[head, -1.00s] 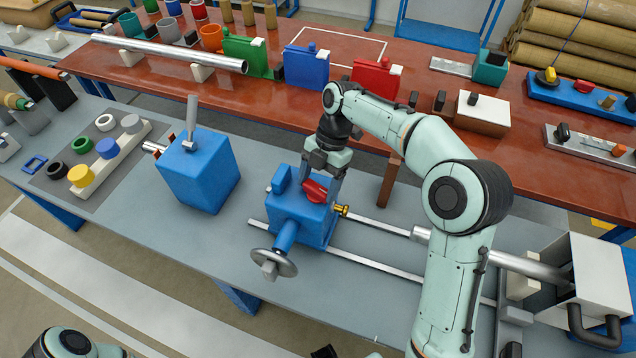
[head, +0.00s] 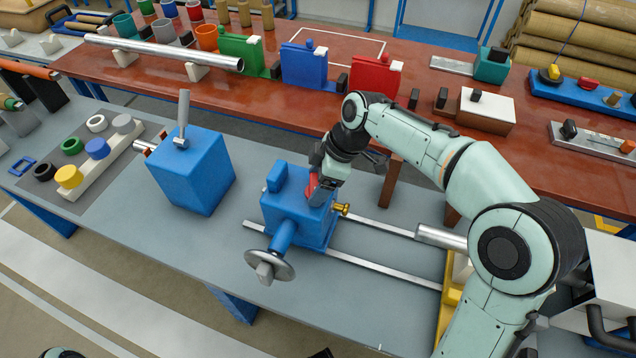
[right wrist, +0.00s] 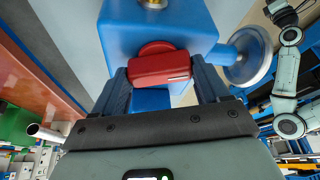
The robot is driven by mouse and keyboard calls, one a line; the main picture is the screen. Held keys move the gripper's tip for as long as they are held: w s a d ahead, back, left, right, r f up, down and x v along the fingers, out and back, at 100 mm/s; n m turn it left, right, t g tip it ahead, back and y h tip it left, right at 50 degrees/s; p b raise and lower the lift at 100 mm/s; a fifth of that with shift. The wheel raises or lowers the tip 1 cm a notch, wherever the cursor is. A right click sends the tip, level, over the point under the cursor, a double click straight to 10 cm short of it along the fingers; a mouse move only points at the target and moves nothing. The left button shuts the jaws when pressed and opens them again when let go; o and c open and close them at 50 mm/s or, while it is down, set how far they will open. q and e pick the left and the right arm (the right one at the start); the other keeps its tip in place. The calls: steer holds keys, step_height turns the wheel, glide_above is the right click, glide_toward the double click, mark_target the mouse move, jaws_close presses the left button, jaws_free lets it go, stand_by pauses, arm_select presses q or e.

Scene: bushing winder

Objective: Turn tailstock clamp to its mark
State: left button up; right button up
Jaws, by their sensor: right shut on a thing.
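The blue tailstock (head: 296,218) sits on two steel rails on the grey bench, with a handwheel (head: 270,266) at its front and a brass tip on its right side. Its red clamp handle (head: 313,188) is on top, partly hidden by my right gripper (head: 322,186) in the head view. In the right wrist view the red clamp handle (right wrist: 159,68) lies between the two dark fingers of my right gripper (right wrist: 162,76), which is shut on it. I cannot make out a mark on the tailstock. My left gripper is not in view.
A blue headstock block (head: 192,172) with an upright grey lever stands left of the tailstock. A white rack with coloured rings (head: 97,148) is farther left. The red-brown table (head: 240,108) behind holds colored blocks and a steel tube. Bare bench lies before the headstock.

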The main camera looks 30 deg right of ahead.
steer(key=shift+s+a+f+m+t+h+b, duration=0.1)
steer(key=shift+m+t+h+b, duration=0.45)
steer(key=shift+m, duration=1.35)
steer(key=o, duration=1.1)
steer(key=shift+c, duration=0.2)
steer(key=p+v, duration=0.2)
steer(key=v, duration=1.1)
steer(key=shift+r, duration=0.2)
